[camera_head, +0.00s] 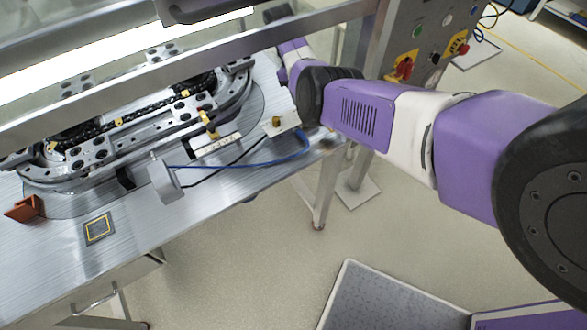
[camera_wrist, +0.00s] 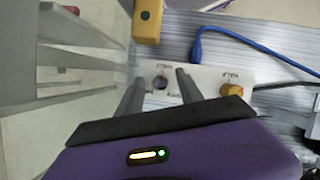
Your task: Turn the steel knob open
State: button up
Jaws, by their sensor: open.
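The steel knob (camera_wrist: 160,82) is small, round and grey, on a white labelled panel (camera_wrist: 205,76) in the wrist view. A brass-coloured knob (camera_wrist: 232,90) sits on the same panel to its right. My gripper (camera_wrist: 159,77) is open, with one finger on each side of the steel knob in the picture. I cannot tell whether the fingers touch it or how far above the panel they are. In the head view the brass knob (camera_head: 276,121) shows on the panel, while my arm seems to hide the steel knob and the gripper.
A yellow box with a dark button (camera_wrist: 147,20) stands near the gripper. A blue cable (camera_wrist: 240,47) curves past the panel. In the head view, the ring track (camera_head: 120,125) fills the metal table, and a control box (camera_head: 425,40) stands behind my arm.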

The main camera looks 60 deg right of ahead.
jog(key=n+p, duration=0.1)
jog(key=n, duration=0.1)
jog(key=n+h+p, duration=0.1)
jog(key=shift+a+r+n+h, duration=0.2)
jog(key=shift+n+h, duration=0.1)
jog(key=shift+n, duration=0.1)
jog(key=n+h+p, duration=0.1)
jog(key=n+p, duration=0.1)
jog(key=n, duration=0.2)
jog(key=n+h+p, duration=0.1)
jog(key=n, duration=0.1)
jog(key=shift+s+f+n+t, duration=0.1)
jog(key=shift+f+n+t, duration=0.05)
jog(key=shift+n+t, duration=0.2)
jog(key=n, duration=0.2)
jog(key=n+t+h, duration=0.1)
jog(key=n, duration=0.1)
jog(key=shift+f+t, duration=0.1)
jog(key=shift+t, duration=0.15)
jog(key=n+t+b, duration=0.1)
jog(key=n, duration=0.2)
jog(key=shift+f+h, duration=0.15)
jog(key=shift+h, duration=0.25)
jog(key=n+t+b, duration=0.1)
jog(key=n+b, duration=0.1)
jog(key=b, duration=0.1)
jog(key=shift+f, duration=0.15)
jog(key=n+b, duration=0.2)
jog(key=b, duration=0.2)
jog(key=shift+t+b, duration=0.3)
